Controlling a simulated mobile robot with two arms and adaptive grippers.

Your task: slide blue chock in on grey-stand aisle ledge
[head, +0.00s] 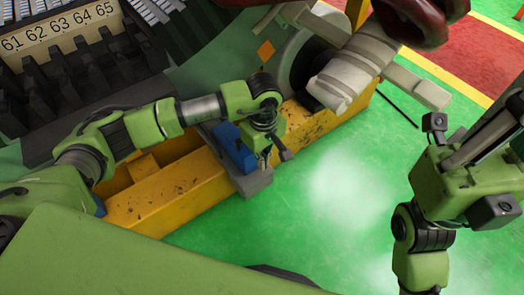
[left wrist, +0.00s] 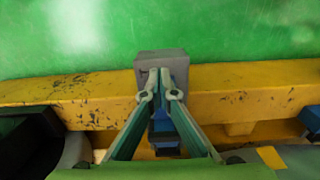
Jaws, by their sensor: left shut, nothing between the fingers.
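A blue chock (head: 235,148) lies on a small grey ledge (head: 255,184) that juts from the yellow stand beam. The chock also shows below the fingertips in the left wrist view (left wrist: 178,128), partly hidden by the fingers. The ledge's bare grey end (left wrist: 160,59) lies just beyond the fingertips there. My left gripper (head: 266,160) is over the ledge, to the right of the chock in the head view. Its fingertips (left wrist: 160,77) are together and empty. I cannot tell whether they touch the chock. Part of my right arm shows at the right, but its fingers are not visible.
The yellow beam (head: 165,203) is scuffed and runs along the machine's side. A numbered rack (head: 60,38) with black slots stands at the upper left. A grey cylindrical machine part (head: 350,65) is at the upper middle. The green floor (head: 335,195) is clear right of the beam.

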